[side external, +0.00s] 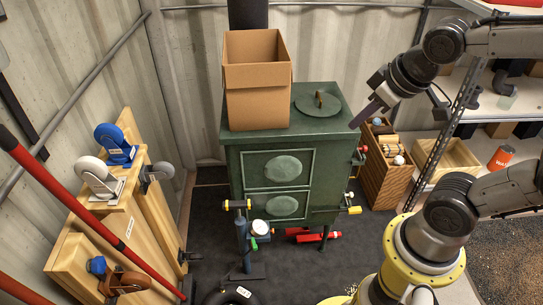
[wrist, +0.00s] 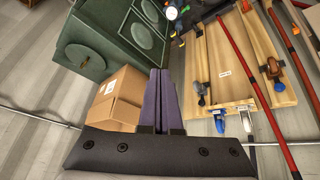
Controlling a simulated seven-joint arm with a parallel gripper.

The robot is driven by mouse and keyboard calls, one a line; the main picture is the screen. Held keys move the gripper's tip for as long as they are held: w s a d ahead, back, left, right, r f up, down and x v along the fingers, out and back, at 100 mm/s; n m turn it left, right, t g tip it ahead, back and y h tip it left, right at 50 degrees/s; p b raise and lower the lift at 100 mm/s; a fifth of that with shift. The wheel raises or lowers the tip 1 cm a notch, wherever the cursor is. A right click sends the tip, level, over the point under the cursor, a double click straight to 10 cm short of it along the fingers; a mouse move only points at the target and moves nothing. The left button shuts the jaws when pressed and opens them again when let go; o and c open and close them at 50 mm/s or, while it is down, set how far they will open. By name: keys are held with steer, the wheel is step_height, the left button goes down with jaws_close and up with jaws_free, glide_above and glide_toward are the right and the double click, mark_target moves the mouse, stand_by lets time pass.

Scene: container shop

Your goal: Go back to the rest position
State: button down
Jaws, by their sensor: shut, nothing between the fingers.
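My gripper (side external: 362,117) hangs in the air at the upper right of the green stove (side external: 233,147) in the side view, its purple fingers pointing down and left. In the wrist view my gripper (wrist: 160,74) shows its two purple fingers pressed together with nothing between them. The open cardboard box (side external: 257,97) stands on the left of the stove top. A round dark green lid (side external: 318,106) with a handle lies to its right. The box also shows in the wrist view (wrist: 118,98), partly hidden behind my gripper.
A wooden crate (side external: 384,178) with small items stands right of the stove. A wooden panel with caster wheels (side external: 100,225) leans at the left, crossed by a red pole (side external: 95,215). Shelves with an orange can (side external: 501,158) stand at the right. Some dark floor before the stove is bare.

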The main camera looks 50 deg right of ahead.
steer(key=s+a+y, duration=0.1)
steer(key=s+a, duration=0.1)
steer(key=s, duration=0.3)
steer(key=shift+s+a+r, duration=0.25)
steer(key=shift+s+a, duration=0.05)
steer(key=shift+s, duration=0.1)
stand_by(1.5)
